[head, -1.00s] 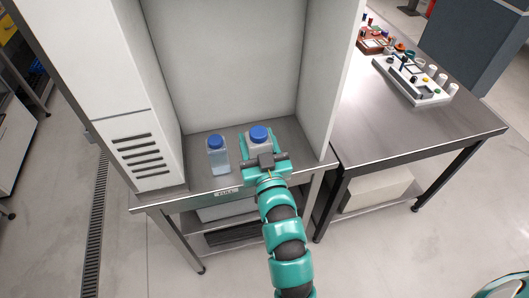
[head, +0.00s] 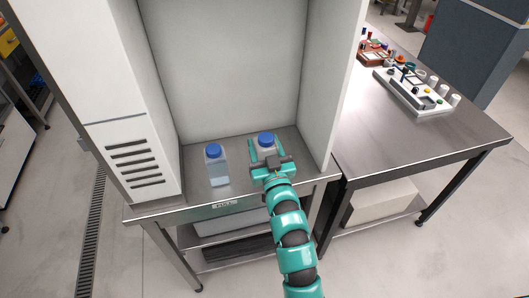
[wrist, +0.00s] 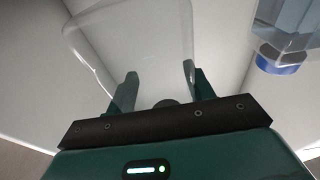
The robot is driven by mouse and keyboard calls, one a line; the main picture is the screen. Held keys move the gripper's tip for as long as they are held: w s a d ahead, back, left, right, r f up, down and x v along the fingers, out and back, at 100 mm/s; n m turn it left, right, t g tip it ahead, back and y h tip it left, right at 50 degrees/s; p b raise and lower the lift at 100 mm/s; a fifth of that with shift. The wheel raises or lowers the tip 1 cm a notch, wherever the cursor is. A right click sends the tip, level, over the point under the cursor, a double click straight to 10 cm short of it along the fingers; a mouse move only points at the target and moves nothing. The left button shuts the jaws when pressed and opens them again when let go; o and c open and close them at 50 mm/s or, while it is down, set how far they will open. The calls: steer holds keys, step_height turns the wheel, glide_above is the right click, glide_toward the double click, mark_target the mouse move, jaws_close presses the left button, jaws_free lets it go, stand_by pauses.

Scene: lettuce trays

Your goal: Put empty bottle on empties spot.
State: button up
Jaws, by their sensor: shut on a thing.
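A clear bottle with a blue cap (head: 266,139) stands upright between the fingers of my gripper (head: 265,150), toward the right side of the white cabinet. My gripper is shut on this bottle. In the wrist view the clear bottle (wrist: 140,45) shows no visible liquid between the fingers (wrist: 163,88). A second blue-capped bottle (head: 216,170) stands to its left, with bluish contents. It also shows at the upper right of the wrist view (wrist: 285,35). I cannot tell whether the held bottle touches the surface. No marked empties spot is clearly visible.
The cabinet's metal floor (head: 195,190) has a small label (head: 224,204) on its front edge, too small to read. White walls close it left, right and behind. A steel bench (head: 420,140) on the right holds a white parts tray (head: 435,107) and small items.

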steer(key=shift+w+f, duration=0.1)
steer(key=shift+f, duration=1.45)
steer(key=shift+f, duration=0.15)
steer(key=o, duration=1.2)
steer(key=shift+s+d, duration=0.1)
steer(key=shift+s, duration=0.1)
steer(key=b+v, duration=0.2)
steer(key=v, duration=0.9)
steer(key=shift+s, duration=0.35)
